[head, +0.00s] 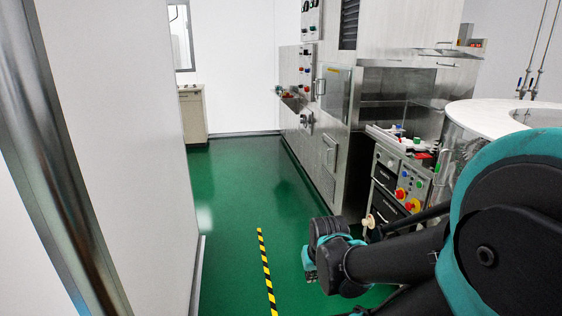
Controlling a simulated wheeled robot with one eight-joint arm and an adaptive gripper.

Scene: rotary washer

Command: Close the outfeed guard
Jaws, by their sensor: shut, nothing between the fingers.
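A steel washing machine (306,172) stands at the centre right. A recessed opening (398,84) shows in its right part. A flat steel panel with a bar handle (319,87) is left of this opening. Thin bar handles (435,52) are above it. I cannot tell which part is the outfeed guard, or how far it stands open. My dark arm with teal covers crosses the lower right, in front of the machine's lower part. My wrist is low, over the green floor. I cannot make out my gripper's fingers.
A control cabinet (404,180) with red and yellow knobs stands close behind my arm. A round steel vessel (490,108) is at the right. A white wall (118,130) borders the left. The green floor (235,185) is clear, with a yellow-black stripe (265,262).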

